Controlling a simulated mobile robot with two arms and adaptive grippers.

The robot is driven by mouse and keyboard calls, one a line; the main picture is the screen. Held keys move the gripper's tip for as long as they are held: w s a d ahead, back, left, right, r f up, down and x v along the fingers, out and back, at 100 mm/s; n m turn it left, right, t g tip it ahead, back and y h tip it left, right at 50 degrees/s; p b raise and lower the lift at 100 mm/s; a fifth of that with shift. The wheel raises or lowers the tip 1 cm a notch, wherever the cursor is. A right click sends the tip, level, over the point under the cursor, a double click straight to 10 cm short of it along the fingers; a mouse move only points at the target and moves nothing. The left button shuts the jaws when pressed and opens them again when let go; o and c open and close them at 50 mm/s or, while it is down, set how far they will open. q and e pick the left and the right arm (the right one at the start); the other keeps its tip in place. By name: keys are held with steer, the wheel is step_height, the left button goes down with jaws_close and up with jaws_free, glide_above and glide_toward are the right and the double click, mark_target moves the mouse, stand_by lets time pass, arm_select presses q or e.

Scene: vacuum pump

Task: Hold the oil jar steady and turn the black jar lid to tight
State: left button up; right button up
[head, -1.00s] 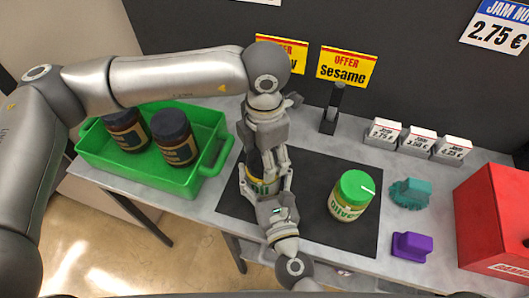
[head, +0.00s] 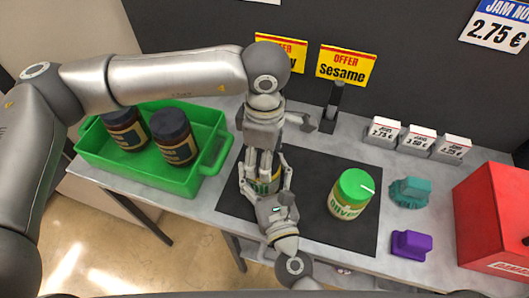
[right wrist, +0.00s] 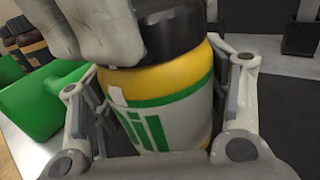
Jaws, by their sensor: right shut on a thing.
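The oil jar is yellow with a white and green label and stands upright on the black mat; its label fills the middle of the right wrist view (right wrist: 165,112). My right gripper (head: 268,190) is shut around the jar's body. The black jar lid (right wrist: 172,32) sits on top of the jar in the right wrist view; in the head view it is hidden under my left gripper. My left gripper (head: 263,166) points down from above, its fingers beside the lid. Whether they press on the lid is not clear.
A green-lidded olive jar (head: 350,195) stands right of my grippers on the black mat (head: 310,235). A green crate (head: 195,182) with two dark jars is at left. Teal (head: 409,192) and purple (head: 411,244) objects, a red box (head: 495,220) and small price signs (head: 418,140) are at right.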

arm_select(q)
steer(key=shift+a+m, duration=0.1)
steer(key=shift+m, duration=0.3)
steer(key=o, duration=1)
step_height(320, 180, up, 12)
stand_by(0.4)
arm_select(e)
steer(key=o, duration=1.4)
